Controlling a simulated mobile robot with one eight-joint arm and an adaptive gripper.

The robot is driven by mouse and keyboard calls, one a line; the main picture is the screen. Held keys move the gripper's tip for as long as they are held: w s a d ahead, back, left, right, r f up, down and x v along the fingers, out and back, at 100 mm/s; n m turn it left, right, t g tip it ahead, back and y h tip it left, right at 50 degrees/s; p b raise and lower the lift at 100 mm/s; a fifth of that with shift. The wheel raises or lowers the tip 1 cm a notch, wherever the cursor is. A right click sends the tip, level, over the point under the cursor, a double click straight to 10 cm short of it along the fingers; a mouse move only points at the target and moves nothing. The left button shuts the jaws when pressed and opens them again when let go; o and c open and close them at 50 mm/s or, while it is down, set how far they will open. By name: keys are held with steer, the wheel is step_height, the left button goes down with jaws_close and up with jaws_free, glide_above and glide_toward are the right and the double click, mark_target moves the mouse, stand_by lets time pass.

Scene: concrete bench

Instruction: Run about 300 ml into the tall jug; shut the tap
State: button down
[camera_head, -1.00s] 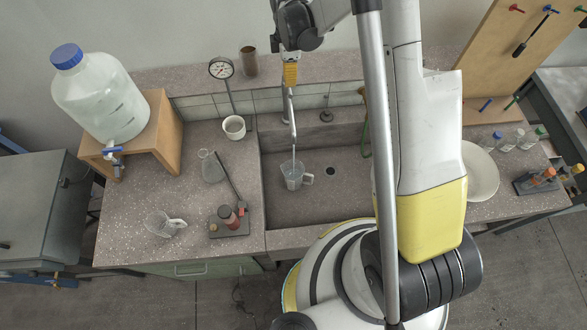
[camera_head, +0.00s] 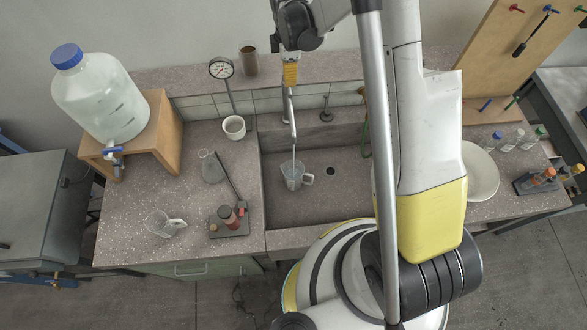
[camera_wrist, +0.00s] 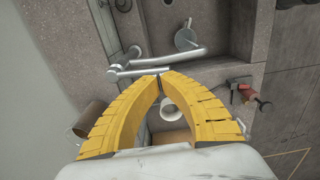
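The grey tall jug (camera_head: 293,178) stands upright in the sink, its handle to the right. It also shows in the wrist view (camera_wrist: 184,38). A thin stream of water runs from the tap's spout (camera_head: 291,112) into it; I cannot read the level in the jug. In the wrist view the tap's spout (camera_wrist: 185,55) reaches out over the sink, and its lever (camera_wrist: 135,72) passes by my fingertips. My gripper (camera_wrist: 161,73) has its yellow fingertips together at the lever's end; whether they touch it is unclear. It also shows above the tap in the head view (camera_head: 290,78).
On the left counter are a second glass jug (camera_head: 158,224), a flask (camera_head: 211,168), a burner stand (camera_head: 230,220) and a white mug (camera_head: 234,127). A large water bottle (camera_head: 100,100) stands on a wooden stand (camera_head: 162,140). A gauge (camera_head: 221,68) rises near the tap. The sink's right part is clear.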

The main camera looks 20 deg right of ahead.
mark_target(290, 92)
step_height(290, 92, down, 6)
steer(key=b, duration=0.5)
steer(key=shift+r, duration=0.25)
steer(key=shift+r+p, duration=1.65)
steer(key=shift+r, duration=1.7)
steer(key=shift+f, duration=0.1)
